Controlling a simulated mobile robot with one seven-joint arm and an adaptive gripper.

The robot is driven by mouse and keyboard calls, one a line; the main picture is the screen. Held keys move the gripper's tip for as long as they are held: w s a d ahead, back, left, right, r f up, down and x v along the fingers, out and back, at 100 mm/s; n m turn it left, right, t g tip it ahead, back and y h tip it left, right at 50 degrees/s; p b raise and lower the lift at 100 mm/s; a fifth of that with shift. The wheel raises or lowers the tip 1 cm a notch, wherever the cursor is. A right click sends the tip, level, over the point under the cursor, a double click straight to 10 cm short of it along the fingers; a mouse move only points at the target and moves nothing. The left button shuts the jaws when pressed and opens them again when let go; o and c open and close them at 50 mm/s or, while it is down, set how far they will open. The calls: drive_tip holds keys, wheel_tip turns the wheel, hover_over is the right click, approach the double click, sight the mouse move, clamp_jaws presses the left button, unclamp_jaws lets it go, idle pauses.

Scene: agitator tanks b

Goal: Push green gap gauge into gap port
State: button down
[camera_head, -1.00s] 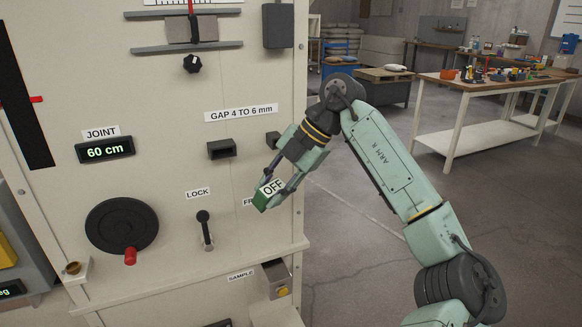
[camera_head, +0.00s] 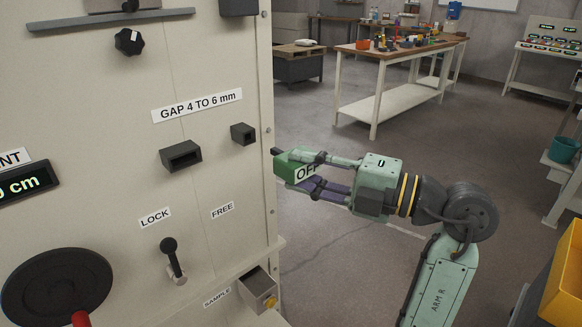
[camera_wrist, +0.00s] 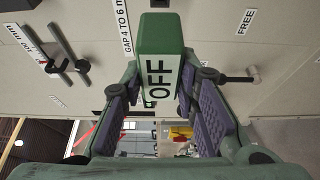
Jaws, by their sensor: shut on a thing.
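The green gap gauge (camera_head: 291,166) is a green block with a white label reading "OFF". My gripper (camera_head: 312,170) is shut on it, with purple pads on either side, and holds it level at the panel's right edge, pointing left. Under the "GAP 4 TO 6 mm" label are a larger black port (camera_head: 181,156) with an open slot and a smaller black box (camera_head: 243,133); I cannot tell which is the gap port. The gauge is right of and below both. In the wrist view the gauge (camera_wrist: 158,65) fills the space between my fingers (camera_wrist: 160,88), its far end toward the panel.
The cream panel carries a lock lever (camera_head: 171,258), a black handwheel (camera_head: 55,288), a knob (camera_head: 129,41) and a sample box (camera_head: 257,287) on a ledge. A workbench (camera_head: 400,55) stands behind right. The floor right of the panel is open.

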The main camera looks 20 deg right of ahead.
sight(278, 151)
drive_tip(key=shift+s, duration=0.1)
idle(0.3)
drive_tip(key=shift+w+a, duration=0.35)
drive_tip(key=shift+w, duration=0.55)
drive_tip(key=shift+w+a, duration=0.35)
drive_tip(key=shift+w, duration=0.55)
drive_tip(key=shift+w+a, duration=0.35)
drive_tip(key=shift+w, duration=0.55)
drive_tip(key=shift+w+p, duration=0.15)
drive_tip(key=shift+p, duration=0.15)
drive_tip(key=shift+w+a+p, duration=0.1)
drive_tip(key=shift+w+a, duration=0.2)
drive_tip(key=shift+w, duration=0.45)
drive_tip(key=shift+w+a+p, duration=0.1)
drive_tip(key=shift+w+a, duration=0.2)
drive_tip(key=shift+w, duration=0.45)
drive_tip(key=shift+w+a+p, duration=0.1)
drive_tip(key=shift+w+a, duration=0.2)
drive_tip(key=shift+w, duration=0.45)
drive_tip(key=c, duration=1.2)
unclamp_jaws()
